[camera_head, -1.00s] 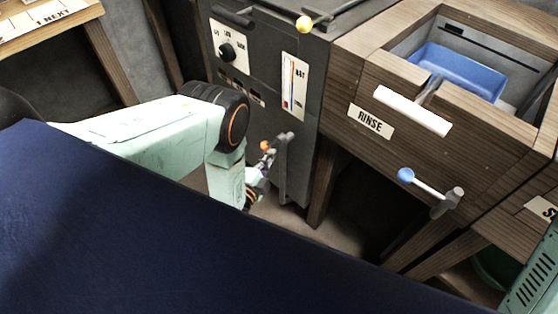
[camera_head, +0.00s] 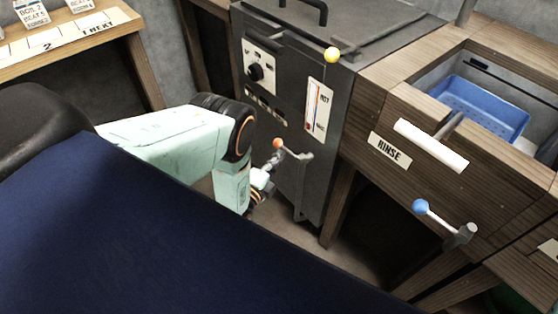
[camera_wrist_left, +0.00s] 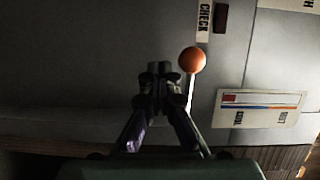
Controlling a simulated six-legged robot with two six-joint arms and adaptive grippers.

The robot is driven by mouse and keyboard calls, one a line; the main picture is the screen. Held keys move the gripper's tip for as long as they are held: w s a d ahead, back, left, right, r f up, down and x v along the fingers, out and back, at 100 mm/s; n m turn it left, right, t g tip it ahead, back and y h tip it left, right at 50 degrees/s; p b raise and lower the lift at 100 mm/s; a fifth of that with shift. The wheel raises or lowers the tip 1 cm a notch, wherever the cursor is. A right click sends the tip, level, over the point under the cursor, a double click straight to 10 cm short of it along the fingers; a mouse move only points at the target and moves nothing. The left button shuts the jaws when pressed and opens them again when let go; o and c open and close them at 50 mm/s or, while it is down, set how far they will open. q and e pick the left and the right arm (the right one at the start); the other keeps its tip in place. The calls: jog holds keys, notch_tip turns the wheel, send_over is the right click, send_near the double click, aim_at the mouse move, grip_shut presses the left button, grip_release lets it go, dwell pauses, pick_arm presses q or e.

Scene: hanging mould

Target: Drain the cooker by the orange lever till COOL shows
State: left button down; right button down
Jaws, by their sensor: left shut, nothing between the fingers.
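The dark grey cooker (camera_head: 290,60) stands in the middle of the head view. Its orange-knobbed lever (camera_head: 278,143) sticks out low on the front, knob a little above its pivot. In the left wrist view the orange knob (camera_wrist_left: 192,60) is just right of my left gripper (camera_wrist_left: 160,70), whose fingers are shut and empty. No contact can be made out. In the head view my left gripper (camera_head: 262,185) is below the knob, partly hidden by my arm. The gauge (camera_head: 318,108) also shows in the wrist view (camera_wrist_left: 258,108); its reading is too small to tell. My right gripper is out of view.
The wooden RINSE unit (camera_head: 390,150) with a blue basin (camera_head: 480,108) and a blue-knobbed lever (camera_head: 420,206) stands right of the cooker. A wooden bench (camera_head: 70,45) stands at the upper left.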

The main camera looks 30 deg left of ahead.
pick_arm(q)
jog(key=shift+r, duration=0.3)
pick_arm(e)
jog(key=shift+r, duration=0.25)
pick_arm(q)
jog(key=shift+f, duration=0.15)
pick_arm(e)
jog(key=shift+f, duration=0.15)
